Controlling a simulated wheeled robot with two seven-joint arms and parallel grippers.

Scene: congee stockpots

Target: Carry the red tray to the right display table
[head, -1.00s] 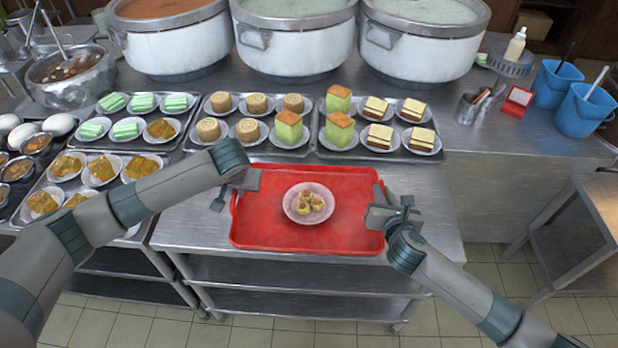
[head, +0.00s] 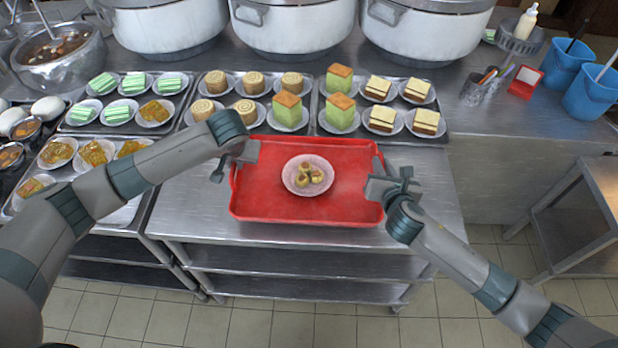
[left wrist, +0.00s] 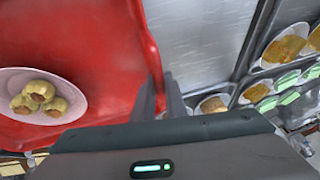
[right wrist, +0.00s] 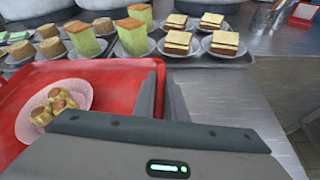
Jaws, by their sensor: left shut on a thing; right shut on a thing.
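The red tray (head: 265,210) is level in front of me at the steel counter. Whether it rests on the steel or hangs just above it, I cannot tell. A pink plate (head: 290,181) with several small filled buns (head: 311,177) sits near its middle. My left gripper (head: 238,162) is shut on the tray's left rim, which also shows in the left wrist view (left wrist: 145,50). My right gripper (head: 386,184) is shut on its right rim, seen in the right wrist view (right wrist: 120,75). A bare steel table (head: 605,185) stands at the right edge, partly out of view.
Dark trays of cakes (head: 340,140) lie just behind the red tray. Large stockpots (head: 290,35) stand at the back. Blue buckets (head: 590,95), a red box (head: 525,82) and a utensil cup (head: 474,92) stand on the counter at right. Tiled floor (head: 480,270) lies between counter and right table.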

